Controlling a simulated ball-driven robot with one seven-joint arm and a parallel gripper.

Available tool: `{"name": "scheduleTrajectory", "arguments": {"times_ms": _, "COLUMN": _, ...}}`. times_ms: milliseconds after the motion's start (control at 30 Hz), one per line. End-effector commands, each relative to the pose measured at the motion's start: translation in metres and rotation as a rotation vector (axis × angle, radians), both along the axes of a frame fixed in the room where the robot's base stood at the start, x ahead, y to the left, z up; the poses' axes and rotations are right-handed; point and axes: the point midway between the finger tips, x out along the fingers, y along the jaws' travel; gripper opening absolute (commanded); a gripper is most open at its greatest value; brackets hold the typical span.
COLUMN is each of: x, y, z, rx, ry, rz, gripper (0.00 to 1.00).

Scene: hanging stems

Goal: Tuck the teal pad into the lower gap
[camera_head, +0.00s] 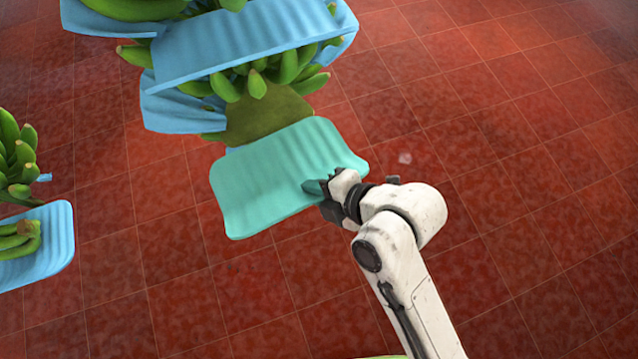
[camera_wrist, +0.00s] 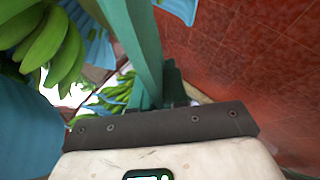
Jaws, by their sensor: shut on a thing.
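The teal pad (camera_head: 275,178) is a ribbed, slightly curved sheet held out below the hanging banana stem (camera_head: 262,118) in the head view. My gripper (camera_head: 322,188) is shut on the pad's right side. In the wrist view the pad (camera_wrist: 140,40) shows nearly edge-on, rising from my gripper (camera_wrist: 165,95). The pad's upper edge is close to the stem's lowest part; I cannot tell whether they touch. Blue pads (camera_head: 240,45) sit between the banana tiers above. The lower gap cannot be made out clearly from these views.
A second stem with green bananas (camera_head: 15,155) and a blue pad (camera_head: 38,245) hangs at the left edge. Bananas (camera_wrist: 55,45) and a blue pad (camera_wrist: 30,125) are close on the left in the wrist view. The red tiled floor (camera_head: 500,130) is open to the right.

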Motion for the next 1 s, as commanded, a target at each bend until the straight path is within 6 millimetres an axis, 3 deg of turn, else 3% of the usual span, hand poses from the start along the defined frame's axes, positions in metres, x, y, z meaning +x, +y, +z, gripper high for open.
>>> {"name": "scheduleTrajectory", "arguments": {"times_ms": 1000, "x": 0.063, "y": 0.018, "z": -0.003, "rx": 0.001, "ry": -0.001, "rz": 0.000, "gripper": 0.00}}
